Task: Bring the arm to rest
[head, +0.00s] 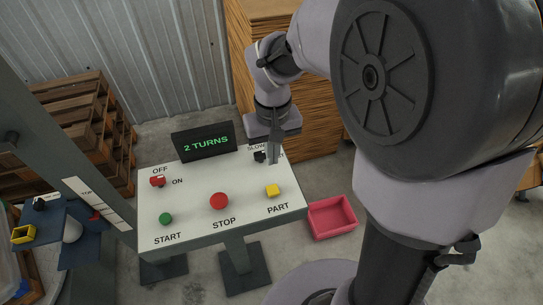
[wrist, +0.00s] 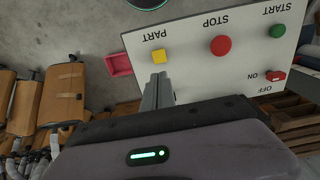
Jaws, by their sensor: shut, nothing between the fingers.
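My gripper (head: 273,152) is shut and empty, above the back right part of the white control panel (head: 190,218) in the head view. I cannot tell the exact height of the fingertips over the panel.
The panel carries a red switch (head: 157,181), a green START button (head: 166,218), a red STOP button (head: 219,201) and a display (head: 204,142) reading "2 TURNS". A pink bin (head: 332,218) stands right of it. Wooden pallets (head: 75,120) stand at the left.

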